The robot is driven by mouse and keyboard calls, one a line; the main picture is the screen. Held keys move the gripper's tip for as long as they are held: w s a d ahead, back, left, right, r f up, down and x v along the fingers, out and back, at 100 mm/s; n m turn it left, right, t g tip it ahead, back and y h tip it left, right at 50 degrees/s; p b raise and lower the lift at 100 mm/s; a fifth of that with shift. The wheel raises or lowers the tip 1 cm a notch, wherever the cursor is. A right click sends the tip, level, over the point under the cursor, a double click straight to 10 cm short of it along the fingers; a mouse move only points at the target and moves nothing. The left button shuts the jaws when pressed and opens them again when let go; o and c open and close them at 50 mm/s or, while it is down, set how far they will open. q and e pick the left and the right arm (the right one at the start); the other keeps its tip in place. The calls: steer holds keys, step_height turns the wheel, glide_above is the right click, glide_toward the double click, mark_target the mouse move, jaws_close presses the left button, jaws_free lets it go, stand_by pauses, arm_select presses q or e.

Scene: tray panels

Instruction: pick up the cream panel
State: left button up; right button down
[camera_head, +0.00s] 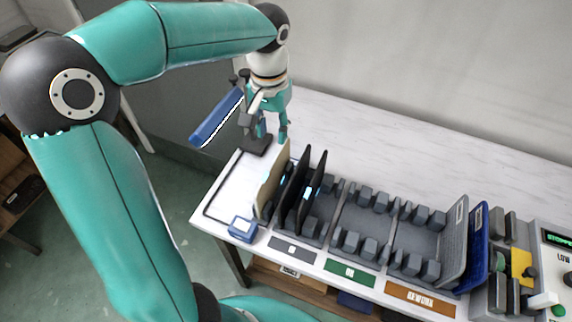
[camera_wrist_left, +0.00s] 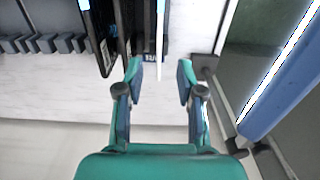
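The cream panel (camera_head: 268,188) stands upright at the left end of the rack, beside the dark panels. In the wrist view it is a thin pale edge-on strip (camera_wrist_left: 160,42) in line with the gap between my fingertips. My left gripper (camera_head: 275,138) is at the panel's far upper end, pointing down. In the wrist view my left gripper (camera_wrist_left: 159,68) is open, one finger on each side of the strip, with visible space at both sides. I cannot tell how deep the panel sits between the fingers. My right gripper is not in view.
Black panels (camera_head: 298,190) stand close to the right. A blue light bar (camera_head: 216,118) on a stand is close to the gripper's left. Grey (camera_head: 453,240) and blue (camera_head: 480,252) panels stand farther right, before a control box (camera_head: 551,255). The table behind the rack (camera_head: 400,165) is clear.

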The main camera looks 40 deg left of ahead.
mark_target(274, 160)
arm_select(q)
step_height(274, 160, down, 10)
steer(key=shift+w+f, duration=0.15)
steer(key=shift+f, duration=0.6)
steer(key=shift+s+f+p, duration=0.25)
steer(key=shift+f+p, duration=0.15)
steer(key=shift+f, duration=0.15)
step_height(274, 160, down, 4)
steer(key=shift+s+d+f+p, duration=0.1)
steer(key=shift+s+p, duration=0.05)
steer(key=shift+p, duration=0.2)
jaws_close()
